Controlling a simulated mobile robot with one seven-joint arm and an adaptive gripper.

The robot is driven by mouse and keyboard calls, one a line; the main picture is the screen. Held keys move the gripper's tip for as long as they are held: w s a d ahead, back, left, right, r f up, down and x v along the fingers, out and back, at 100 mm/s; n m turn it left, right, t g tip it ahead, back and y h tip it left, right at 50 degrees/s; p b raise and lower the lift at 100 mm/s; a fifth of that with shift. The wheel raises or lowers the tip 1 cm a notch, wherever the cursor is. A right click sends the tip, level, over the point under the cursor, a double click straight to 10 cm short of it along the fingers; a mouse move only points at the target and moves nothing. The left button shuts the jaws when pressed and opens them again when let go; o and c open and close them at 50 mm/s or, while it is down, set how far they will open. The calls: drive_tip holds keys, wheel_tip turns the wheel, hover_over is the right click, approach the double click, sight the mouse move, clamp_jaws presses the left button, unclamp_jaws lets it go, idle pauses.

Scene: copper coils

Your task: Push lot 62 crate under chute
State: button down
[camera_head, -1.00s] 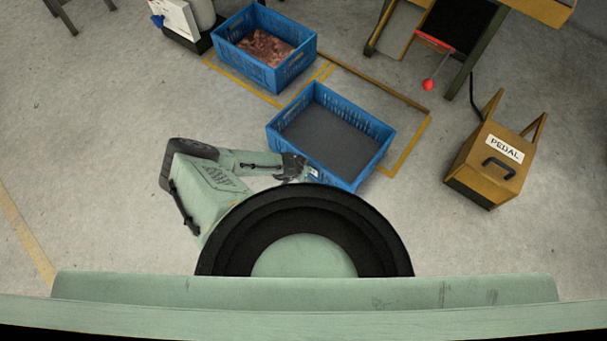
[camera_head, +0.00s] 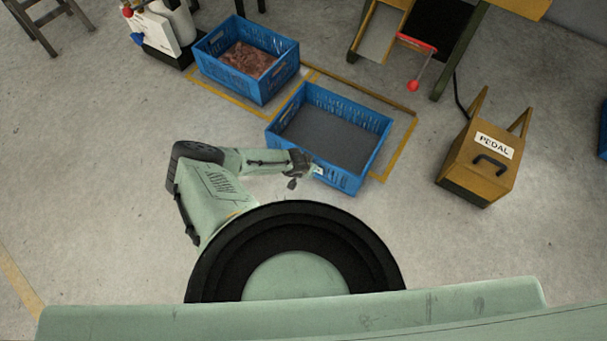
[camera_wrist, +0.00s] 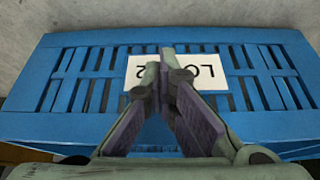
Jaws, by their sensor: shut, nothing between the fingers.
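The lot 62 crate (camera_head: 338,134) is an open blue crate with a dark grey inside, on the floor in the middle of the head view. Its near wall carries a white label, seen upside down in the wrist view (camera_wrist: 215,70) and partly hidden by my fingers. My gripper (camera_head: 293,181) is shut and empty, at the crate's near wall. In the wrist view the fingertips (camera_wrist: 166,60) lie across the label; I cannot tell if they touch. The chute seems to be the grey sloped panel (camera_head: 379,32) at the top, beyond the crate.
A yellow floor outline (camera_head: 401,149) runs along the crate's right and far sides. A crate of copper pieces (camera_head: 247,85) stands at the upper left. A pedal box (camera_head: 478,167) stands to the right. A red-handled lever (camera_head: 413,85) hangs near the chute stand.

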sight(314, 161)
drive_tip(key=shift+w+d, duration=0.4)
drive_tip(key=shift+d, duration=0.2)
drive_tip(key=w+b, duration=0.2)
drive_tip(key=b, duration=0.1)
drive_tip(key=shift+w+d+f, duration=0.15)
drive_tip(key=shift+w+d, duration=0.15)
drive_tip(key=shift+w, duration=0.1)
drive_tip(key=shift+w+d+r+b, duration=0.15)
drive_tip(key=shift+w+b, duration=0.25)
drive_tip(key=shift+w, duration=0.55)
drive_tip(key=shift+w+d+b, duration=0.25)
drive_tip(key=shift+w+b, duration=0.2)
drive_tip(key=shift+w, duration=0.5)
drive_tip(key=shift+w+d+r+b, duration=0.15)
drive_tip(key=shift+w+b, duration=0.25)
drive_tip(key=shift+w, duration=0.55)
drive_tip(key=shift+f, duration=0.1)
drive_tip(key=shift+d, duration=0.1)
